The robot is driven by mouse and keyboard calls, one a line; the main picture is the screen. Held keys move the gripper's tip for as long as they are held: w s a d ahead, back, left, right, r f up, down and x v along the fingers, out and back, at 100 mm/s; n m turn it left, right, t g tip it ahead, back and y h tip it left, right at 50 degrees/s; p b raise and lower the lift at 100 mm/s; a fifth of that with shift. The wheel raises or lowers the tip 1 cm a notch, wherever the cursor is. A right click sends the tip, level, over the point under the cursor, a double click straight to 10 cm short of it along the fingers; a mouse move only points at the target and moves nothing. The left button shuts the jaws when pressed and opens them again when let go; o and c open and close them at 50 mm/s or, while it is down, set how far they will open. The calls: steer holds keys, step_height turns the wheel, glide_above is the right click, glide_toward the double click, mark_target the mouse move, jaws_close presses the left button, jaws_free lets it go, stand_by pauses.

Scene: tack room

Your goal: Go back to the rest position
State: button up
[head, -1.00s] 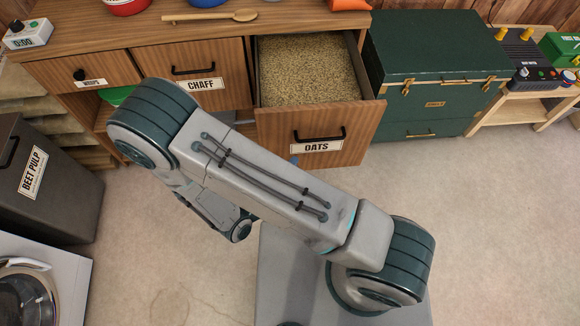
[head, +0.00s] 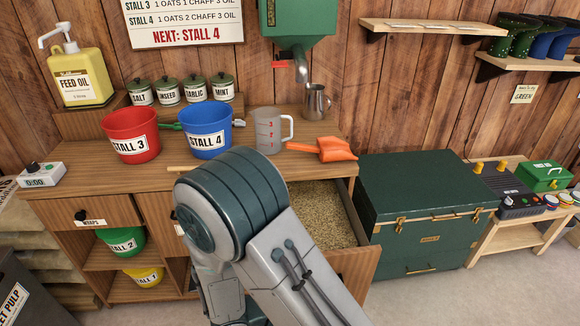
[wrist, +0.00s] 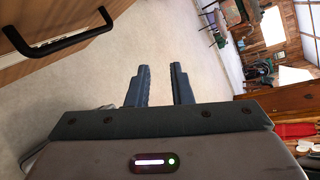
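My gripper (wrist: 160,88) shows in the wrist view with its two dark fingers apart and nothing between them; pale floor lies beyond. In the head view my arm's large joint and grey link stand in front of the cabinet and hide part of it; the gripper itself is hidden there. The oats drawer (head: 357,262) is pulled out, with grain (head: 318,215) inside. A black drawer handle (wrist: 58,45) on a wooden front shows at the upper left of the wrist view, apart from the fingers.
On the counter stand a red bucket (head: 131,138), a blue bucket (head: 206,133), a measuring jug (head: 268,133) and an orange scoop (head: 323,150). A green chest (head: 420,205) stands right of the open drawer. Floor (head: 480,295) at the lower right is clear.

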steer(key=s+d+r+m+y, duration=0.1)
steer(key=d+r+m+y, duration=0.2)
steer(key=r+m, duration=0.4)
steer(key=s+d+r+m+g+y+p, duration=0.1)
steer(key=d+r+m+y, duration=0.2)
steer(key=m, duration=1.3)
steer(key=s+d+r+m+g+y+p, duration=0.1)
steer(key=s+d+r+m+y, duration=0.1)
steer(key=r+m+y, duration=0.4)
steer(key=shift+d+r+m+y, duration=0.4)
steer(key=shift+d+r+m, duration=0.1)
steer(key=shift+r+m, duration=2.2)
steer(key=shift+s, duration=0.1)
